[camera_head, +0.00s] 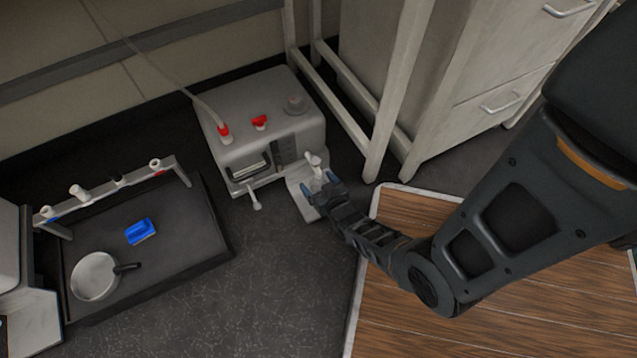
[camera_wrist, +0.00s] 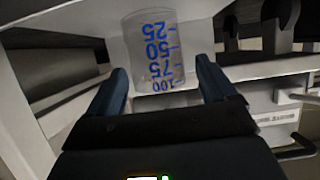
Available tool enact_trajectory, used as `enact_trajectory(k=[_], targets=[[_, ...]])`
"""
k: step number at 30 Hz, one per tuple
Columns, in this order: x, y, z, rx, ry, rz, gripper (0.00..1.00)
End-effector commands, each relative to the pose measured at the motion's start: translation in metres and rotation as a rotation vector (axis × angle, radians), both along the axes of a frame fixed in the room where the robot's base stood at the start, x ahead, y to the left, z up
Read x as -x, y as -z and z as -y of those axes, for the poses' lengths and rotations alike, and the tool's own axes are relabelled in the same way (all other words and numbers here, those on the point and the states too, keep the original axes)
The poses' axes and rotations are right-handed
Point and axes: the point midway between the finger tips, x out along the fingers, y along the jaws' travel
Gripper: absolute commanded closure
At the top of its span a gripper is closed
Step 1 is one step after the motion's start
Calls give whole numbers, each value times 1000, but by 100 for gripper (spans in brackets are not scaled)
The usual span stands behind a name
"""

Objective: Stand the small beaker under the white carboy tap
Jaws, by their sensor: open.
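The white carboy (camera_head: 240,150) stands on the floor by the wall, with red fittings on top. My gripper (camera_head: 319,184) is open at this plate, just below the tap in the picture. In the wrist view, the small clear beaker (camera_wrist: 152,45) with blue volume marks lies between and just beyond the two open fingers (camera_wrist: 160,66). A gap shows on the finger sides, and contact cannot be told. In the head view the beaker is too small to make out clearly.
A dark tray (camera_head: 190,235) at the left holds a blue item (camera_head: 140,231) and a pan (camera_head: 94,277), with a rack of white pieces behind. A bench leg (camera_head: 385,110) and drawer cabinet (camera_head: 470,90) stand right of the carboy. A wooden board (camera_head: 385,310) lies below my arm.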

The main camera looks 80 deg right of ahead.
Motion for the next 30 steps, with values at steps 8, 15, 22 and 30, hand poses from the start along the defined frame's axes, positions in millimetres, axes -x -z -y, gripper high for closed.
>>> enact_trajectory(k=[8, 15, 22, 30], targets=[[3, -3, -4, -1, 0, -1, 16], [25, -18, -28, -2, -1, -2, 16], [44, -28, -49, -1, 0, -1, 16], [48, -30, -54, 0, 0, 0, 16]])
